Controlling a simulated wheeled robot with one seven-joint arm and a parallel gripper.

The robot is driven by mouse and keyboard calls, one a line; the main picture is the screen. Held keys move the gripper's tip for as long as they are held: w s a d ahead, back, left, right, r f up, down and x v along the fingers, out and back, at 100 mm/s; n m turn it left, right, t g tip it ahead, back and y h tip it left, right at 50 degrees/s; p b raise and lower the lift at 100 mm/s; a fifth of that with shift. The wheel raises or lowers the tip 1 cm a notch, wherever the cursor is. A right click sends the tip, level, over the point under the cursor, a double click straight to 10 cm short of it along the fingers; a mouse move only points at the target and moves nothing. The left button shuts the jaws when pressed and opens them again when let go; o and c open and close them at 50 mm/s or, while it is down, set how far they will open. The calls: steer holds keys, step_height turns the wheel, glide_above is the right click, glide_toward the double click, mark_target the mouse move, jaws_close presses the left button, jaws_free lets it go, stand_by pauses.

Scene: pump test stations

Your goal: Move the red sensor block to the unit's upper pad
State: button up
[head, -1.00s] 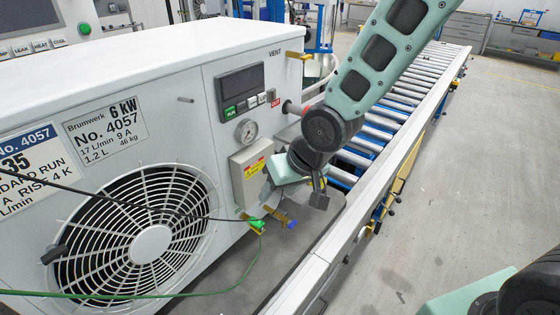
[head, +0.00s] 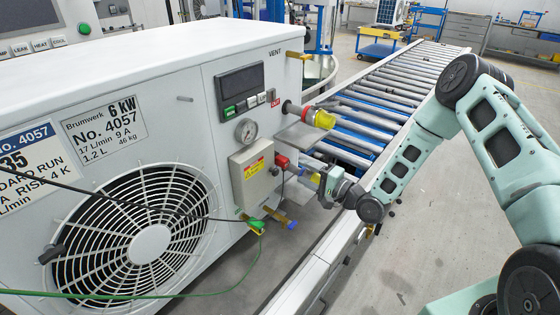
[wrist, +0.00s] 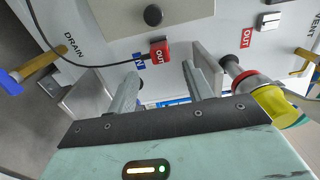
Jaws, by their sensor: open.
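The small red sensor block (head: 282,162) is at the right side of the unit's grey box; it also shows in the wrist view (wrist: 160,50), beside the blue IN label, with a black cable running off left. My gripper (head: 306,172) is in front of the unit, pointing at it. In the wrist view its two fingers (wrist: 158,88) are apart and empty, with the red block beyond the gap. A flat grey plate (wrist: 203,68), perhaps the upper pad, sticks out near the OUT port; it also shows in the head view (head: 300,135). I cannot read a pad marking.
A yellow coupling (head: 320,118) sits on the OUT pipe, close to the gripper in the wrist view. Another plate (wrist: 92,100) and the blue-handled drain valve (wrist: 10,82) are at left there. A black cable and green wire cross the fan. The roller conveyor (head: 400,90) runs behind.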

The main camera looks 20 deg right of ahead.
mark_target(287, 164)
steer(key=b+x, duration=0.2)
steer(key=x, duration=0.5)
steer(key=shift+w+a+f, duration=0.1)
steer(key=shift+w+a, duration=0.05)
steer(key=shift+w, duration=0.1)
steer(key=shift+w+a, duration=0.45)
steer(key=shift+w, duration=0.1)
steer(key=shift+b, duration=0.55)
stand_by(0.7)
jaws_close()
steer(key=shift+p+v, duration=0.3)
steer(key=shift+v, duration=2.65)
